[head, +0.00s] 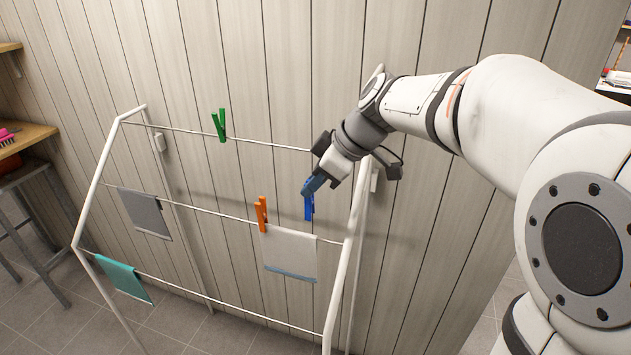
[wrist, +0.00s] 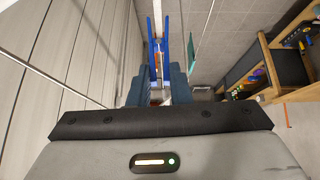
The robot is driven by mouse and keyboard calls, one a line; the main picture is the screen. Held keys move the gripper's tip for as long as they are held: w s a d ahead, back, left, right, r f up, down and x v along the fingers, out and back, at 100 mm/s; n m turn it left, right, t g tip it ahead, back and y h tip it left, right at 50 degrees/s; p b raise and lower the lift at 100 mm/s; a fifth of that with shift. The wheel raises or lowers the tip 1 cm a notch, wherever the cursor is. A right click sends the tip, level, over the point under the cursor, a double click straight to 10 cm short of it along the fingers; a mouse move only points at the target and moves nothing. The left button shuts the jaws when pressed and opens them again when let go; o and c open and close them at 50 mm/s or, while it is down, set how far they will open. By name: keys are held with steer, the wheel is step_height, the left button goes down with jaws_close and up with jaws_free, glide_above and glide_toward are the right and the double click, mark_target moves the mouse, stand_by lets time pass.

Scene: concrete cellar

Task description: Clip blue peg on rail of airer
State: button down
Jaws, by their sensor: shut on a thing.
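The white airer (head: 97,183) stands by the plank wall with three thin rails across it. My gripper (head: 313,184) is at its right part, between the top rail (head: 265,144) and the middle rail (head: 190,209). It is shut on the blue peg (head: 309,206), which hangs down from the fingers just above the middle rail's right end. In the wrist view the blue peg's two prongs (wrist: 166,50) point away from my fingertips (wrist: 157,88). A white bar shows behind and between them. I cannot tell whether the peg touches a rail.
A green peg (head: 219,125) is on the top rail and an orange peg (head: 262,214) on the middle rail. Grey (head: 145,214), white (head: 290,254) and teal (head: 124,278) cloths hang on the lower rails. A stool (head: 35,225) stands at the left.

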steer(key=shift+f+b, duration=0.25)
steer(key=shift+b, duration=0.3)
step_height(320, 180, down, 5)
steer(key=b, duration=0.4)
steer(key=shift+d+r+b, duration=0.1)
steer(key=shift+r+b, duration=0.1)
steer(key=shift+b, duration=0.15)
steer(key=shift+b, duration=0.9)
stand_by(0.8)
steer(key=shift+w+f+b, duration=0.1)
steer(key=shift+f+b, duration=1.05)
steer(key=shift+b, duration=0.05)
steer(key=c, duration=1.7)
jaws_free()
